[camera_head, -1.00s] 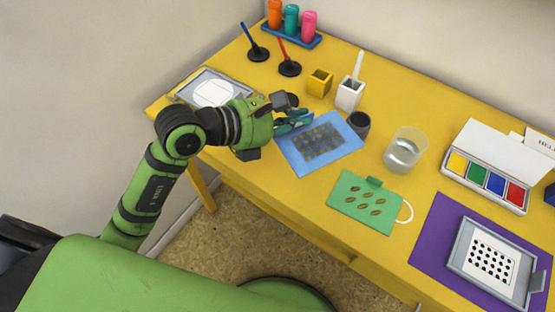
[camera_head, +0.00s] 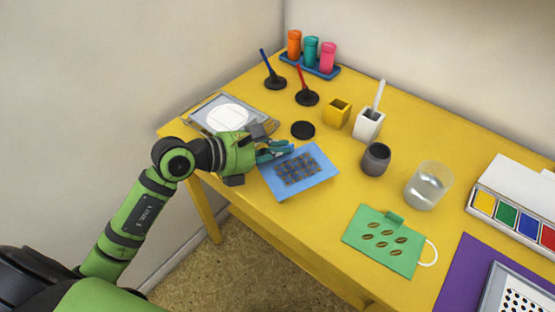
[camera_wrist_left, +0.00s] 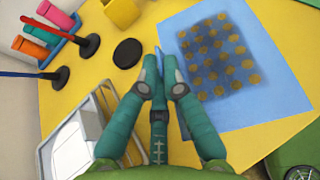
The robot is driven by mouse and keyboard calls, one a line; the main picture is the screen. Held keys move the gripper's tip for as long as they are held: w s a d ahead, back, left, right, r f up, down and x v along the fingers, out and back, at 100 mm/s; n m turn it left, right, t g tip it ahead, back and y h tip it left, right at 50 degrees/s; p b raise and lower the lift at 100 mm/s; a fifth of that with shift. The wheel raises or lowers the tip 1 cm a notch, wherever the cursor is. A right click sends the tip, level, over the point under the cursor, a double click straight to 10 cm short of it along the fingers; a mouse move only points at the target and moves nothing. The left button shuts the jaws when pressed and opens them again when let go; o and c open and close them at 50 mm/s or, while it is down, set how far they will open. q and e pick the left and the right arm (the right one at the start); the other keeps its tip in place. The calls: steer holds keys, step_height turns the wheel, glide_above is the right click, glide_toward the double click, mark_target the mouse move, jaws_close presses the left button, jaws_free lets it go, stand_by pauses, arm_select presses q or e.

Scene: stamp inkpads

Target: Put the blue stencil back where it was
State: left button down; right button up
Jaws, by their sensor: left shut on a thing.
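The blue stencil (camera_head: 325,181) is a flat sheet with a dark patch of yellowish dots in its middle. My left gripper (camera_head: 275,152) is shut on its tab at the far left side. In the left wrist view the teal fingers (camera_wrist_left: 160,82) pinch the small blue tab, and the stencil (camera_wrist_left: 215,108) spreads out to the right. It is close to the tabletop near the front edge; I cannot tell whether it touches. The green stencil (camera_head: 362,244) with brown bean shapes lies apart on the right. My right gripper is out of view.
A grey tray (camera_head: 258,121) with a white disc is left of the gripper. A black disc (camera_head: 303,130), the red and blue stampers, a yellow cup (camera_head: 337,113), a white holder (camera_head: 368,126), a grey cup (camera_head: 376,160) and a glass (camera_head: 427,186) stand behind and right.

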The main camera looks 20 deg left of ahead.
mark_target(277, 162)
arm_select(q)
step_height(277, 162, down, 4)
steer(key=shift+r, duration=0.2)
steer(key=shift+f, duration=0.1)
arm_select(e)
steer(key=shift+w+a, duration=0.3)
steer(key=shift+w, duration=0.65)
arm_select(q)
steer(key=shift+f+b, duration=0.25)
steer(key=shift+b, duration=0.1)
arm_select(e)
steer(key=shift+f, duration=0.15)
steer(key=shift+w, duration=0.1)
arm_select(q)
steer(key=shift+f, duration=0.3)
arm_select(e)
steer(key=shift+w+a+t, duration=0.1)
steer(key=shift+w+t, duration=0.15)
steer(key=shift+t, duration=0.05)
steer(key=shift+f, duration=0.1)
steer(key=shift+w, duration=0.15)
arm_select(q)
steer(key=c, duration=1.4)
jaws_free()
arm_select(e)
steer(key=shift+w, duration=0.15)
